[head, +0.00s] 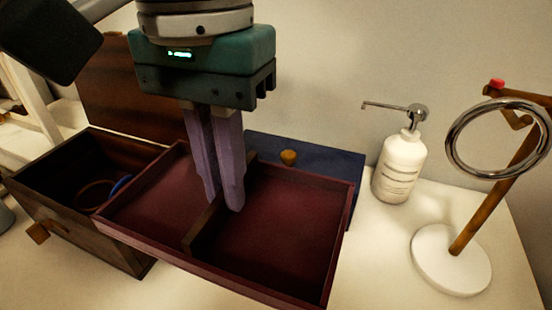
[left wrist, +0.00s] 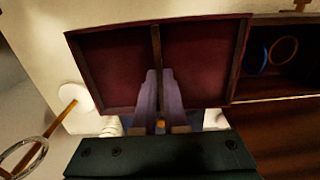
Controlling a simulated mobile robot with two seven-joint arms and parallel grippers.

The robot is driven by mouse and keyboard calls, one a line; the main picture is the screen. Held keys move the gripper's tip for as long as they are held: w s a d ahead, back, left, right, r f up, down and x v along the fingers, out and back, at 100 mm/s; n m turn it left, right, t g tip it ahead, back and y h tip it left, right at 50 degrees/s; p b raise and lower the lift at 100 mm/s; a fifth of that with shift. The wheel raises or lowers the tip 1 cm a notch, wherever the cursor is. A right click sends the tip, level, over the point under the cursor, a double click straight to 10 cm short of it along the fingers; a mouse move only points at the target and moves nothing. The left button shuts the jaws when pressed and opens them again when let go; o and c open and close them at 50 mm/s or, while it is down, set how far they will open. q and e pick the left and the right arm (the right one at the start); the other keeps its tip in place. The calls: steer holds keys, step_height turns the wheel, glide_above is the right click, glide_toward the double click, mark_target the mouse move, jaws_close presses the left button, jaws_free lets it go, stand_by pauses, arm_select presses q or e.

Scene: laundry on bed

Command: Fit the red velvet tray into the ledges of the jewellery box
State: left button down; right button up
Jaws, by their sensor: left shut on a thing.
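The red velvet tray (head: 290,235) has two compartments split by a wooden divider (head: 207,226). It also shows in the left wrist view (left wrist: 200,65). My left gripper (head: 222,203) points down and is shut on the divider near its middle. The tray looks raised, and its left end overlaps the right side of the jewellery box in the head view. The dark wooden jewellery box (head: 85,222) stands open at the left, its lid (head: 130,95) raised behind. The ledges are too dark to make out. My right gripper is out of view.
Inside the box lie an orange-brown ring (head: 97,192) and a blue ring (head: 121,184). A dark blue item with a yellow knob (head: 288,157) is partly hidden behind the tray. A white pump bottle (head: 400,168) and a ring stand (head: 452,262) are at the right.

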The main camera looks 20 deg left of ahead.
arm_select(q)
step_height(320, 180, down, 13)
steer(key=b, duration=0.2)
steer(key=shift+b, duration=0.3)
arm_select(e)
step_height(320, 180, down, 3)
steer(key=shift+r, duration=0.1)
arm_select(q)
steer(key=shift+f, duration=0.1)
steer(key=c, duration=1)
jaws_free()
